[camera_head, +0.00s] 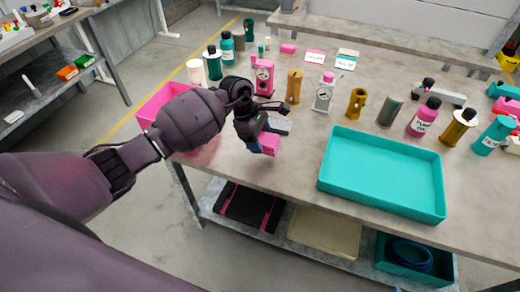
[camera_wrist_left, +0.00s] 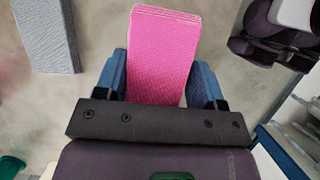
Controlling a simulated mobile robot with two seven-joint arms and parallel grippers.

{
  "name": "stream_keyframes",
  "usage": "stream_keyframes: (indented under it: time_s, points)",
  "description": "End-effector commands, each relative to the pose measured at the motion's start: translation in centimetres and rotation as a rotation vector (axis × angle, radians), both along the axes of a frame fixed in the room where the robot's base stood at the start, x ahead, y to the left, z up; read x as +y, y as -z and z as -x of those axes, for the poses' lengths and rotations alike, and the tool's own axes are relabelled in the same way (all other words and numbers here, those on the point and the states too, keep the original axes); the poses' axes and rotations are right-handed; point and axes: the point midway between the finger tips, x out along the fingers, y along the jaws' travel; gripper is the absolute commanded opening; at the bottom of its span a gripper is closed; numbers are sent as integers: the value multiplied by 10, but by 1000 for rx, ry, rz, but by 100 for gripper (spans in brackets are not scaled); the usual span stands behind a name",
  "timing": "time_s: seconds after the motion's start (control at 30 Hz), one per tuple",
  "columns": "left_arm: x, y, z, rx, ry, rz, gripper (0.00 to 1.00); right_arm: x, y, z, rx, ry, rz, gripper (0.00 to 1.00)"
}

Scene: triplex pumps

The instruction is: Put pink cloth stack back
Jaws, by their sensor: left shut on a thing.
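The pink cloth stack (camera_head: 269,141) is between the fingers of my left gripper (camera_head: 258,146), near the front edge of the workbench. In the left wrist view the pink cloth stack (camera_wrist_left: 163,50) stands out beyond the two blue fingers (camera_wrist_left: 165,85), with one finger on each side of it. The gripper is shut on it. I cannot tell how far the stack is above the bench. A grey cloth stack (camera_head: 277,125) lies just behind it, and also shows at the upper left of the left wrist view (camera_wrist_left: 46,35). My right gripper is not in view.
A pink tray (camera_head: 152,106) is partly hidden behind my left arm. An empty teal tray (camera_head: 380,170) stands to the right on the workbench (camera_head: 290,165). Bottles and pump parts, including a pink pump (camera_head: 264,77), stand behind. The lower shelf (camera_head: 285,245) holds mats and a teal bin.

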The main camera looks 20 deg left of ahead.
Motion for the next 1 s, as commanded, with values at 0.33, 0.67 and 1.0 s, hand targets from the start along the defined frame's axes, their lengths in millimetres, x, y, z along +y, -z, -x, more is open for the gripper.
stream_keyframes:
  time_s: [0.33,0.67,1.0]
  points:
    - [0,27,1,4,-1,1,41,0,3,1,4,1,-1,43]
    - [0,51,0,-1,1,0,41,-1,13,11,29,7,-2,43]
    - [0,54,0,0,1,-1,71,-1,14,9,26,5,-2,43]
